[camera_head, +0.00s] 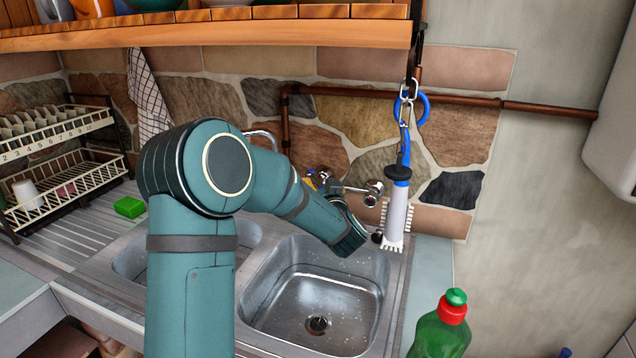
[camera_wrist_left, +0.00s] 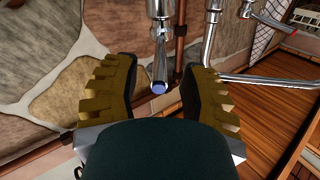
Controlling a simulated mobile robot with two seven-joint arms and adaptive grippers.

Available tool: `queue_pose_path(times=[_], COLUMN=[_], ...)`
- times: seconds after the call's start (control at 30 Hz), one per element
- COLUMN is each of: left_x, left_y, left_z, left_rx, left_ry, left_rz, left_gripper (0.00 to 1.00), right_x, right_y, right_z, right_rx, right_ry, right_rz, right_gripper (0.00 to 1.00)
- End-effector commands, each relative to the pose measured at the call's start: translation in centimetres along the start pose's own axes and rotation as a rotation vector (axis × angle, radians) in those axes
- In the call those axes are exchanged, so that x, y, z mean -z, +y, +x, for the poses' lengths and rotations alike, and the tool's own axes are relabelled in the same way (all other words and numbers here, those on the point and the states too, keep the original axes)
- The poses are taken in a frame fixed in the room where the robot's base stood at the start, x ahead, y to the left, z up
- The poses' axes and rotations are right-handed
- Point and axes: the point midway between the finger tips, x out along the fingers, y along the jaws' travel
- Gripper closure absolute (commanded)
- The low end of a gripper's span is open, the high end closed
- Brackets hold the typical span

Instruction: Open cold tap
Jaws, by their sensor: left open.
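The cold tap is a chrome fitting with a short lever ending in a blue cap (camera_wrist_left: 158,87) in the left wrist view. My left gripper (camera_wrist_left: 161,75) is open, with one ridged yellow finger on each side of the lever. The lever lies between the fingers in the picture; I cannot tell whether either touches it. In the head view my left arm reaches over the sink, and bits of the gripper (camera_head: 318,180) show by the wall beside a chrome tap fitting (camera_head: 372,188). My forearm and wrist hide most of the taps there. My right gripper is not in view.
The double steel sink (camera_head: 318,285) lies below my arm. A blue-and-white brush (camera_head: 397,205) hangs just right of the taps. A green bottle (camera_head: 440,330) stands at the front right. A dish rack (camera_head: 60,165) and green sponge (camera_head: 129,207) are at left.

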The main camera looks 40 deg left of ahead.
Motion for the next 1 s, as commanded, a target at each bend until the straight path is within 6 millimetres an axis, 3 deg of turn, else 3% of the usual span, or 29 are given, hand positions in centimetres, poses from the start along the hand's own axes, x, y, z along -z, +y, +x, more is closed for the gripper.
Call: queue_pose_path(times=[0.2, 0.43, 0.63, 1.0], left_x=[0.1, 0.2, 0.2, 0.1], left_y=[0.1, 0.0, 0.0, 0.0], left_z=[-4.7, -8.3, -9.6, -9.7], left_rx=[-0.004, -0.001, 0.0, 0.001], left_ry=[0.002, 0.004, 0.005, 0.004], left_rz=[0.0, -0.001, -0.001, -0.001], left_gripper=[0.57, 0.57, 0.57, 0.57], right_x=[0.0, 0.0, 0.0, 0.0], right_y=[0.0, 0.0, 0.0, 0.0], right_z=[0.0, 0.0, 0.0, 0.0], right_rx=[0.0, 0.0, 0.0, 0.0], right_ry=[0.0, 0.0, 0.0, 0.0], right_rz=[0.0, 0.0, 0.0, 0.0], right_gripper=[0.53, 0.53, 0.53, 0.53])
